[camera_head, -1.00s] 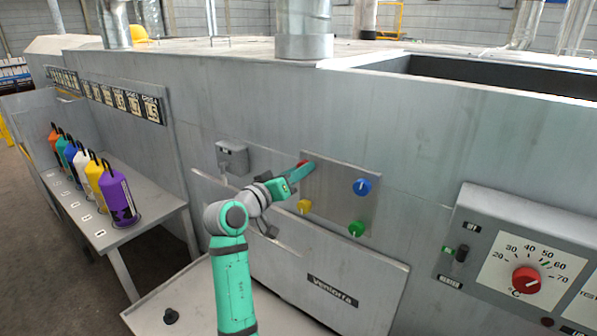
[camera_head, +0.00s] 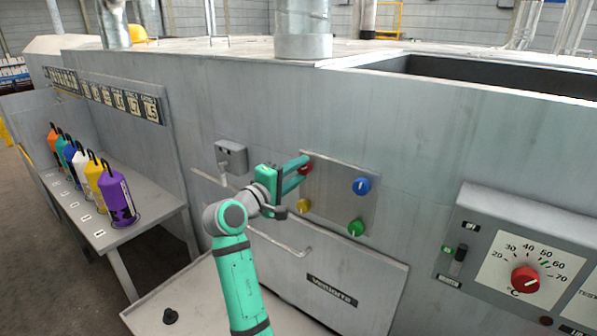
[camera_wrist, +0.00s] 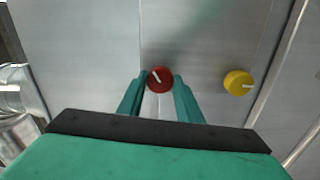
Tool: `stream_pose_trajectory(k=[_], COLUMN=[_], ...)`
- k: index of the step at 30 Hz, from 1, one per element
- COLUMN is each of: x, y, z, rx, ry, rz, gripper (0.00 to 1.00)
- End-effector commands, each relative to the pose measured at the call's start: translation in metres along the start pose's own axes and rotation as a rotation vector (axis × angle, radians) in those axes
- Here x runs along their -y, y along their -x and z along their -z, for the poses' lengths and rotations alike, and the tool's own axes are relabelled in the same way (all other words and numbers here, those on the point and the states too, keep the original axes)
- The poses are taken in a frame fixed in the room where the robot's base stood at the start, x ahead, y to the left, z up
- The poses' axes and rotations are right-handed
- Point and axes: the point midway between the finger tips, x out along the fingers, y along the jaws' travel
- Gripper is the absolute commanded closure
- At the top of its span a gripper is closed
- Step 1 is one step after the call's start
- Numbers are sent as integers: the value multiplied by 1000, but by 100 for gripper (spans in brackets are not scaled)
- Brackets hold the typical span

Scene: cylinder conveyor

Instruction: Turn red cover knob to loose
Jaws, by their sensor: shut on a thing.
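The red cover knob (camera_wrist: 159,79) is round with a white pointer line, at the upper left of a metal panel (camera_head: 335,190). In the head view the red knob (camera_head: 306,169) is partly covered by my fingers. My gripper (camera_head: 302,168) reaches the panel from the left. In the wrist view my gripper (camera_wrist: 160,82) has one teal finger on each side of the red knob and is shut on it. The white line on the knob points up and to the left in the wrist view.
A yellow knob (camera_head: 303,205), a blue knob (camera_head: 361,186) and a green knob (camera_head: 356,228) share the panel. A grey switch box (camera_head: 231,157) is to its left. A bar handle (camera_head: 285,246) is below.

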Motion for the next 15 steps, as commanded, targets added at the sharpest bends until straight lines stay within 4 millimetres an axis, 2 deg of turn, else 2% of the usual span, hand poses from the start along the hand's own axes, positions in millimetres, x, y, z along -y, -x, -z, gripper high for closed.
stream_pose_trajectory(k=[15], x=[3], y=[-2], z=[-2], rx=[2], ry=[489], rz=[5], gripper=[90])
